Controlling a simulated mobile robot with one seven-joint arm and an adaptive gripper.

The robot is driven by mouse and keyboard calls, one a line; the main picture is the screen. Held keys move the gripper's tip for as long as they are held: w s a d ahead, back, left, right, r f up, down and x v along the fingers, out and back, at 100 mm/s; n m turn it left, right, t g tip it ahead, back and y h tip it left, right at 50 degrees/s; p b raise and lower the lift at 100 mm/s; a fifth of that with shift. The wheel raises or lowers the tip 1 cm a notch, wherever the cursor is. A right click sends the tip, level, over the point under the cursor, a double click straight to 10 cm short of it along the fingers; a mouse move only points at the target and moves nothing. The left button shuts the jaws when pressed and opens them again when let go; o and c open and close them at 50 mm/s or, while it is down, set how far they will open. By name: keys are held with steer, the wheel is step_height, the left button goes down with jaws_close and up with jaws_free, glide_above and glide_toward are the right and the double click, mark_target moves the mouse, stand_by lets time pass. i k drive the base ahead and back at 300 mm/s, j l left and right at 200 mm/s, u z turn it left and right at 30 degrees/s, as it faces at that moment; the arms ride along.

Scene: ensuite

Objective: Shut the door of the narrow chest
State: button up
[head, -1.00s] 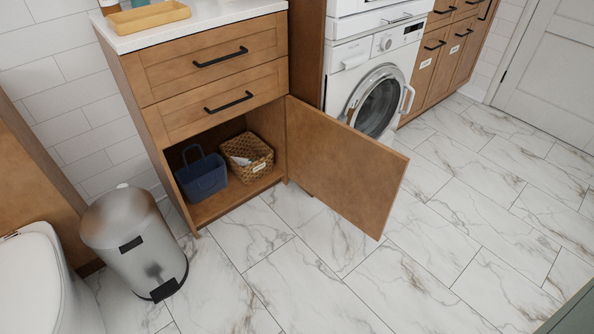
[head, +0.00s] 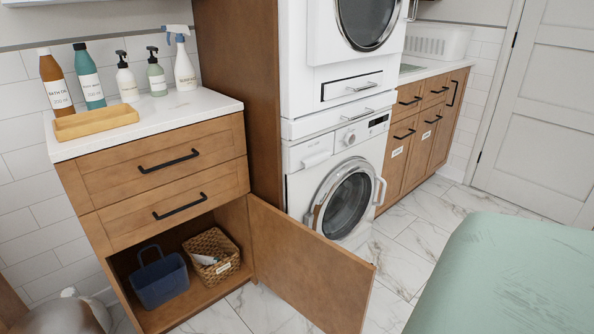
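The narrow chest (head: 68,183) is a wooden cabinet with a white top and two drawers with black handles. Both drawers are shut. Its door (head: 308,268) below the drawers stands wide open, hinged on the right side and swung out toward the front right. Inside the open compartment are a blue basket (head: 160,281) and a woven basket (head: 217,257) with some items in it. My gripper is not in view.
Bottles and a wooden tray (head: 97,121) stand on the chest top. A washing machine (head: 347,200) is behind the door. A metal bin (head: 62,314) is at the lower left. A green padded surface (head: 500,275) fills the lower right. Some marble floor shows between.

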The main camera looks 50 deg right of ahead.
mark_target(329, 285)
steer(key=l+u, duration=0.15)
steer(key=l, duration=0.25)
steer(key=k+l+u, duration=0.15)
steer(key=l, duration=0.2)
steer(key=l+u, duration=0.15)
steer(key=l, duration=0.25)
steer(key=k+l, duration=0.15)
steer(key=l, duration=0.2)
steer(key=k+l+u, duration=0.15)
steer(key=l, duration=0.25)
steer(key=k+l, duration=0.1)
steer(key=l, duration=0.25)
steer(key=k+l, duration=0.15)
steer(key=l, duration=0.25)
steer(key=k+l, duration=0.15)
steer(key=l, duration=0.25)
steer(key=k+l, duration=0.1)
steer(key=l, duration=0.35)
steer(key=k+l, duration=0.15)
steer(key=l, duration=0.25)
steer(key=k+l, duration=0.15)
steer(key=l, duration=0.25)
steer(key=z, duration=0.25)
steer(key=i+l, duration=0.05)
